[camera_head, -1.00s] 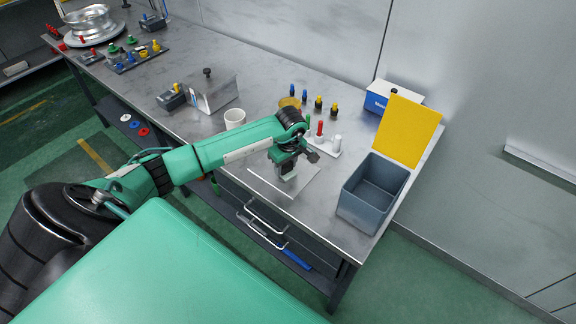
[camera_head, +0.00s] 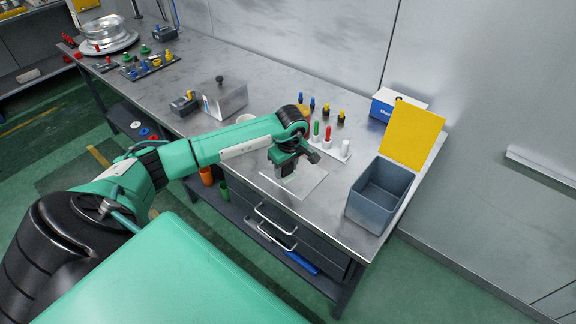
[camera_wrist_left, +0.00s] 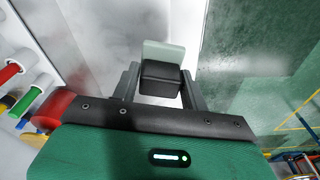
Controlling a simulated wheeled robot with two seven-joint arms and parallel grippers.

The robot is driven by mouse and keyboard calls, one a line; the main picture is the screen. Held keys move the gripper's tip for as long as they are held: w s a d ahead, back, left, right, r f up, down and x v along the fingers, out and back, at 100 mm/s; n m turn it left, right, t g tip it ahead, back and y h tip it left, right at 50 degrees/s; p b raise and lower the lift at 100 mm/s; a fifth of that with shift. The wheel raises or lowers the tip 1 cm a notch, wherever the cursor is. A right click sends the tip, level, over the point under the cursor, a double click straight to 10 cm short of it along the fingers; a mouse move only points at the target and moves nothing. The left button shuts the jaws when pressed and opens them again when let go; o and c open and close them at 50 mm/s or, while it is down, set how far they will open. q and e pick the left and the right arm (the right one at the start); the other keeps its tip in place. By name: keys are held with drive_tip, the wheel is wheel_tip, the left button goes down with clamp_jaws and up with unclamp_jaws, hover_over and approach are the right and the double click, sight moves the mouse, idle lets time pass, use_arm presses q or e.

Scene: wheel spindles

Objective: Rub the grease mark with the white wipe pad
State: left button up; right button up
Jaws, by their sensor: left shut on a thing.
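My left gripper (camera_head: 287,177) is low over a pale flat plate (camera_head: 308,182) near the front edge of the bench. In the left wrist view my left gripper (camera_wrist_left: 160,85) is shut on a black block (camera_wrist_left: 160,77). The pale wipe pad (camera_wrist_left: 165,50) shows at the far side of this block, between and beyond the fingers. Whether the pad touches the plate I cannot tell. A faint grey shade lies on the pale surface in the wrist view, but I cannot make out the grease mark for certain. My right gripper is not in view.
A grey open bin (camera_head: 380,192) with a yellow panel (camera_head: 413,133) behind it stands right of the plate. A white rack with coloured pegs (camera_head: 328,139) stands close behind the gripper. A metal box (camera_head: 224,98) is further left. The bench's front edge is near.

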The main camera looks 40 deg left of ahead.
use_arm(q)
drive_tip(key=shift+s+r+p, duration=0.1)
drive_tip(key=shift+r+p, duration=0.45)
drive_tip(key=shift+r, duration=1.2)
